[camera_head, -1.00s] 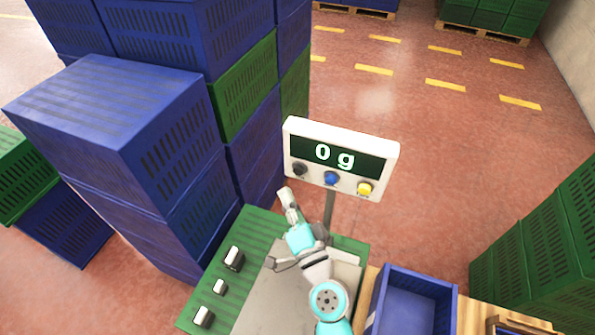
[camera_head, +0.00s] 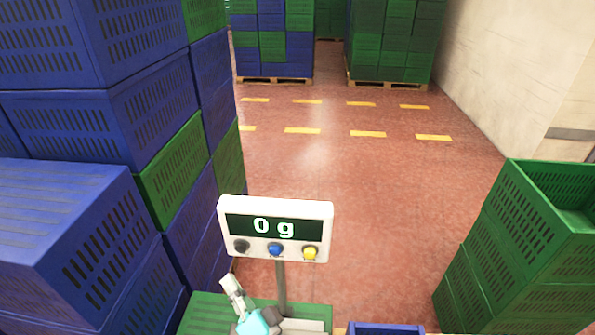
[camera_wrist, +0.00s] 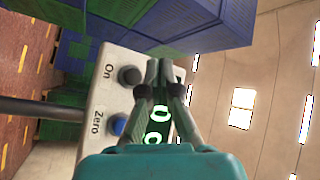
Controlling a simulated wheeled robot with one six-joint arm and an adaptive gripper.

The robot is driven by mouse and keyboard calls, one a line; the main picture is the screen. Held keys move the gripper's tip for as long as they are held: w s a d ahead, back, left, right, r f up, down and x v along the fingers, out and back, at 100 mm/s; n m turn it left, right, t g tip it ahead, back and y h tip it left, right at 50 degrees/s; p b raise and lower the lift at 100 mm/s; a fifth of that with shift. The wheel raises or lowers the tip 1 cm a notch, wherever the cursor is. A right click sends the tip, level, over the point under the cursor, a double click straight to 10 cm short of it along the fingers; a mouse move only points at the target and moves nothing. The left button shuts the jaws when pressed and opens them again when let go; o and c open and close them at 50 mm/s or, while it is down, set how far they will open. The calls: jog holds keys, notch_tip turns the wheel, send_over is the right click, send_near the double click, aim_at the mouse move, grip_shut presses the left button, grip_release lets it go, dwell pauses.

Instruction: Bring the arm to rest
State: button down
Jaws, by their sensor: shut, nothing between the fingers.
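My gripper (camera_wrist: 162,75) is shut and empty in the wrist view, its fingertips together in front of the scale display. The display unit (camera_head: 275,229) is a white box on a grey post and reads "0 g" in the head view. It also shows sideways in the wrist view (camera_wrist: 104,95), partly hidden behind my fingers. I cannot tell from the frames whether the fingertips touch the display unit.
Stacked blue and green crates (camera_head: 140,120) stand close at the left. Green crates (camera_head: 530,240) stand at the right, and a blue crate's rim (camera_head: 385,329) shows at the bottom. Pallets of crates (camera_head: 272,40) stand far back. The red floor between is open.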

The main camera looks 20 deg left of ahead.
jog(key=shift+f, duration=0.1)
jog(key=s+d+f+m+t+h, duration=0.1)
jog(key=d+f+h, duration=0.25)
jog(key=d, duration=0.35)
jog(key=d+f+t+h, duration=0.2)
jog(key=d+f, duration=0.3)
jog(key=d, duration=0.3)
jog(key=s+d+f+h, duration=0.1)
jog(key=s+d+h, duration=0.1)
jog(key=s+d, duration=0.3)
jog(key=s+d+f+t+h, duration=0.1)
jog(key=s+d, duration=0.4)
jog(key=d, duration=0.5)
jog(key=s+d+f+h, duration=0.2)
jog(key=s+d+h, duration=0.3)
jog(key=d, duration=0.2)
jog(key=shift+d+f+m+t, duration=0.15)
jog(key=shift+d+m+t, duration=0.15)
jog(key=shift+d, duration=0.05)
jog(key=s+d+r+h, duration=0.2)
jog(key=s+d+r, duration=0.1)
jog(key=s, duration=0.3)
jog(key=s+d+r+n+h, duration=0.1)
jog(key=s+d+r+h, duration=0.1)
jog(key=s, duration=0.4)
jog(key=shift+s+d+r+n+g, duration=0.3)
jog(key=shift+d+r+g, duration=0.1)
jog(key=shift+d+r, duration=0.1)
